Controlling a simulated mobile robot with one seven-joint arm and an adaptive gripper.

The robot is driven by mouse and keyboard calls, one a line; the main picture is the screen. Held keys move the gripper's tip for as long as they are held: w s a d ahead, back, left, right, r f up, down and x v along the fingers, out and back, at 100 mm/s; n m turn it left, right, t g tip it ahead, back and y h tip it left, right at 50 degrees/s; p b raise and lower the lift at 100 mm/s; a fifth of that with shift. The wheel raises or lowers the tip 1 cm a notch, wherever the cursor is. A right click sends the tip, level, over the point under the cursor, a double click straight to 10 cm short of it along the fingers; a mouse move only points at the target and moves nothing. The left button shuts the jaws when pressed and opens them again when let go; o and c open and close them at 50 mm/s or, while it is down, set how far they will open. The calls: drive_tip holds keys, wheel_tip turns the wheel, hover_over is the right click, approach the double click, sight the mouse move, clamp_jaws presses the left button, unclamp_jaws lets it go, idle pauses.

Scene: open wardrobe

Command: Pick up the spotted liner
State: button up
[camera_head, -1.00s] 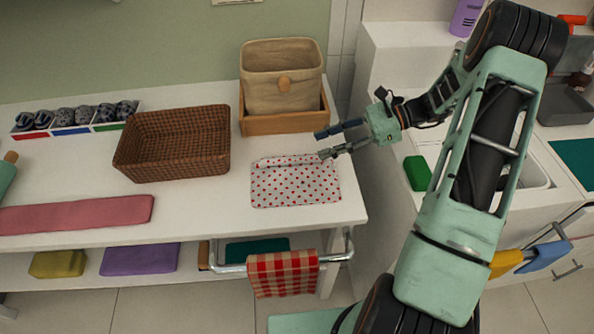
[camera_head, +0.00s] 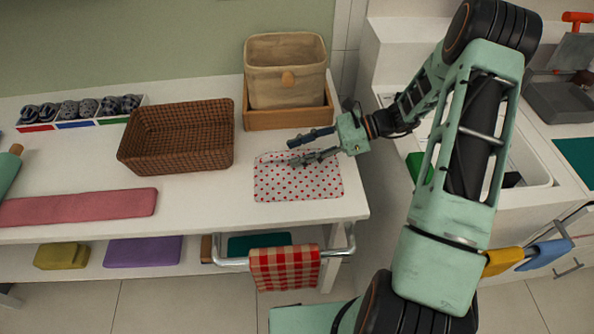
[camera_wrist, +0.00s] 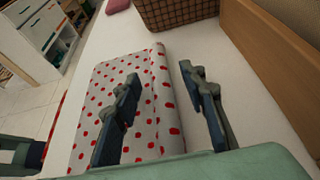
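The spotted liner (camera_head: 297,182), white with red dots, lies folded flat on the white counter near its right end. In the wrist view the liner (camera_wrist: 139,118) has a thicker folded edge along its right side. My gripper (camera_head: 305,148) is over the liner's back edge, its fingers pointing left. In the wrist view my gripper (camera_wrist: 160,85) is open, with one finger over the liner and the other beyond its folded edge, above bare counter. Nothing is between the fingers but part of the liner's edge below. Whether the fingers touch it, I cannot tell.
A brown wicker basket (camera_head: 180,140) stands left of the liner. A fabric bin (camera_head: 286,72) in a wooden tray (camera_head: 288,117) stands just behind it. A pink folded cloth (camera_head: 80,207) lies at the left front. A checked towel (camera_head: 285,268) hangs on the rail below.

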clamp_jaws()
drive_tip(key=shift+r, duration=0.1)
